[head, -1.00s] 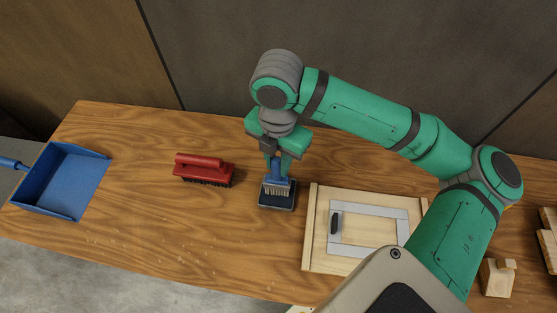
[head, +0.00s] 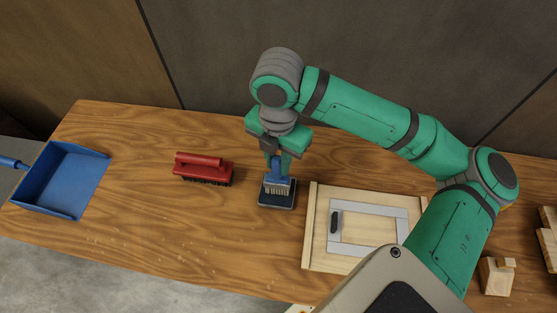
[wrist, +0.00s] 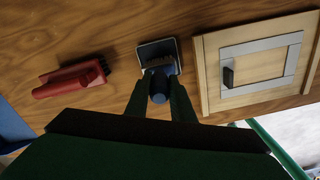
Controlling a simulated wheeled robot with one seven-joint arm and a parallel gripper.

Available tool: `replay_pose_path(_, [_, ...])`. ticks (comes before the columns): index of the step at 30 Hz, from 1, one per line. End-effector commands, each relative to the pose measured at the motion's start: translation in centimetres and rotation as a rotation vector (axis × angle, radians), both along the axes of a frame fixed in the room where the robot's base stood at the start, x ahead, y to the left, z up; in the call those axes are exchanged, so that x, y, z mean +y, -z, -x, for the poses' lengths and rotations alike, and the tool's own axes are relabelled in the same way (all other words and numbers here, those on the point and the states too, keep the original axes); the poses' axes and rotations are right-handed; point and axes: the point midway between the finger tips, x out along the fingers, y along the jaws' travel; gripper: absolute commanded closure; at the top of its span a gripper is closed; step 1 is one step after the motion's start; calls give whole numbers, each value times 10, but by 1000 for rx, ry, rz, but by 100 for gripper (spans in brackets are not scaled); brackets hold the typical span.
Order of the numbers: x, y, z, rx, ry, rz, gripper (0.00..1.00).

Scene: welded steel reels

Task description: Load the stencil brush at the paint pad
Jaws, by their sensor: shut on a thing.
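The stencil brush (head: 278,182) has a blue handle and pale bristles that point down. My gripper (head: 279,160) is shut on its handle and holds it upright over the paint pad (head: 278,203), a dark square tray on the table. The bristles are over the pad's far half; I cannot tell whether they touch its surface. In the wrist view, the brush (wrist: 158,88) sits between the fingers (wrist: 159,98) and its bristles overlap the pad (wrist: 158,46).
A red scrubbing brush (head: 203,168) lies left of the pad, and a blue dustpan (head: 65,180) is at the far left. A wooden board with a grey frame (head: 370,213) lies close on the right. Wood blocks (head: 496,277) are further right. The table front is clear.

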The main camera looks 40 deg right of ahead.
Motion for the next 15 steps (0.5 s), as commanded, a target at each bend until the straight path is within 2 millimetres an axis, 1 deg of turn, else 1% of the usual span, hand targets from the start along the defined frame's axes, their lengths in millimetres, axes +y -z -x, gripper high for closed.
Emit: replay_pose_path(15, [0,-37,-1,-3,1,2,100])
